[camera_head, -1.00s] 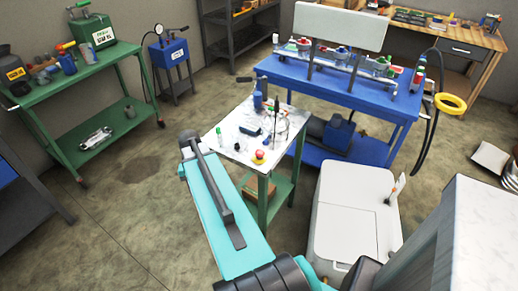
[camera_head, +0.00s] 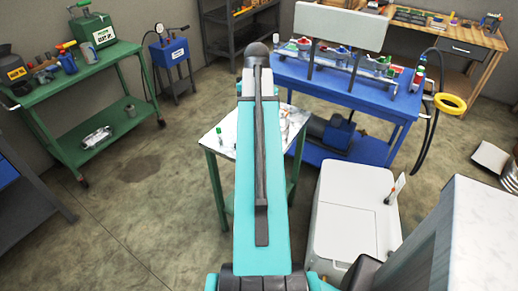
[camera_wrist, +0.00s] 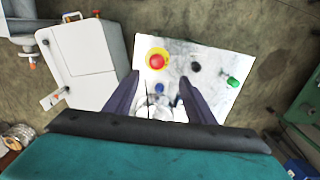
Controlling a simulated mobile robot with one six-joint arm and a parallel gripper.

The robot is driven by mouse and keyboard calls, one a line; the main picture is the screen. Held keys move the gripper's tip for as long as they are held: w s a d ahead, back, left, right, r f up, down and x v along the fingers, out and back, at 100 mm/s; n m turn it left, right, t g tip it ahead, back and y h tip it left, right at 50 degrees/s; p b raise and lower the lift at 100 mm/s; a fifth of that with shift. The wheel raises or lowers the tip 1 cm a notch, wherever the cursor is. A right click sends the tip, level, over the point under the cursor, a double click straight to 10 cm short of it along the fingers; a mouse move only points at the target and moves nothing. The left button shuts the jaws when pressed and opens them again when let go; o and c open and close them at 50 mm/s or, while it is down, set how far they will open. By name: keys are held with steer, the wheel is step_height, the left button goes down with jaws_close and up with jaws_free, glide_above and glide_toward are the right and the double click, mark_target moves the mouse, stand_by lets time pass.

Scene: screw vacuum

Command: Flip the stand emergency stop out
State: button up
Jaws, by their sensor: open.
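The emergency stop, a red button on a yellow base (camera_wrist: 157,60), sits on the white top of the stand (camera_wrist: 205,50) in the wrist view. It lies just beyond the tips of my gripper (camera_wrist: 159,80), whose two dark fingers are spread apart with nothing held between them. I cannot tell the height of the fingers over the top. In the head view my arm covers most of the stand (camera_head: 215,140), and the emergency stop is hidden behind it.
A green object (camera_wrist: 232,82), a dark knob (camera_wrist: 196,67) and a blue object (camera_wrist: 159,87) are also on the stand. A white chest (camera_head: 350,215) stands to its right in the head view. A blue table (camera_head: 345,85) is behind, a green cart (camera_head: 85,85) left.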

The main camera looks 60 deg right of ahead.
steer(key=shift+s+d+r, duration=0.25)
steer(key=shift+s+r, duration=0.15)
steer(key=shift+r, duration=0.15)
steer(key=shift+f, duration=0.2)
steer(key=shift+f+p, duration=1.25)
steer(key=shift+f, duration=5.45)
